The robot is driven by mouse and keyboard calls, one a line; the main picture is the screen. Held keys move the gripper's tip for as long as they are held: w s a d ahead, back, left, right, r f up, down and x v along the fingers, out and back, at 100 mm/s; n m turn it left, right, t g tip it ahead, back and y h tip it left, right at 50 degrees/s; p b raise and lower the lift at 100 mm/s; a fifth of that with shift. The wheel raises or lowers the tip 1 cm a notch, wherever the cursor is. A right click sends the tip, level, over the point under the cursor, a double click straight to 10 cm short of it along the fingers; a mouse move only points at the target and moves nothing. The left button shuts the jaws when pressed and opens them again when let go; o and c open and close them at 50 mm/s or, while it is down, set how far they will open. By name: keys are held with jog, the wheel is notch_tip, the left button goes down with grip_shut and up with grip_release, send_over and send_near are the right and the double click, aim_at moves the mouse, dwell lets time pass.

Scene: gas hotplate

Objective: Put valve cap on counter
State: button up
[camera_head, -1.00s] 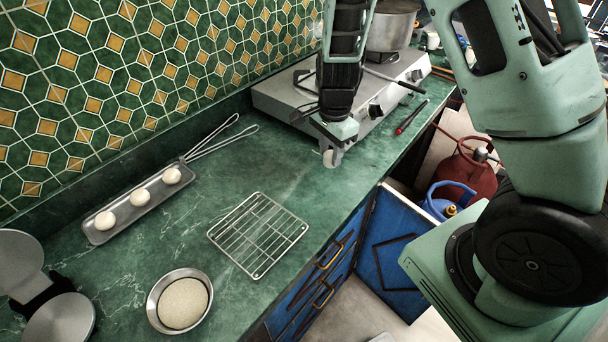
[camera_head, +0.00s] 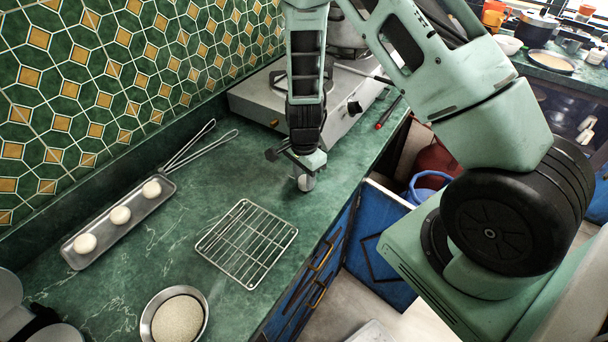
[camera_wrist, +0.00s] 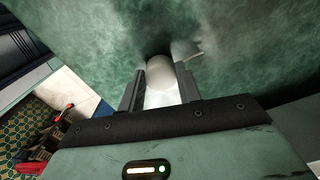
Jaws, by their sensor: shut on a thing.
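The valve cap (camera_wrist: 161,72) is a small pale grey cylinder. In the wrist view it sits between the two fingers of my gripper (camera_wrist: 160,88), which is shut on it. In the head view my gripper (camera_head: 304,176) points down over the green counter (camera_head: 215,180), in front of the stove's near corner. The cap (camera_head: 305,183) shows below the fingers there, close to the counter top. I cannot tell whether the cap touches the counter.
A wire rack (camera_head: 247,242) lies left of and nearer than my gripper. A metal tray with dough balls (camera_head: 120,220), a bowl (camera_head: 178,316) and a gas stove (camera_head: 255,103) stand on the counter. Bare counter lies around the gripper.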

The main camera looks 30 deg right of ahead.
jog(key=shift+f, duration=0.2)
jog(key=o, duration=1.2)
jog(key=shift+r, duration=0.2)
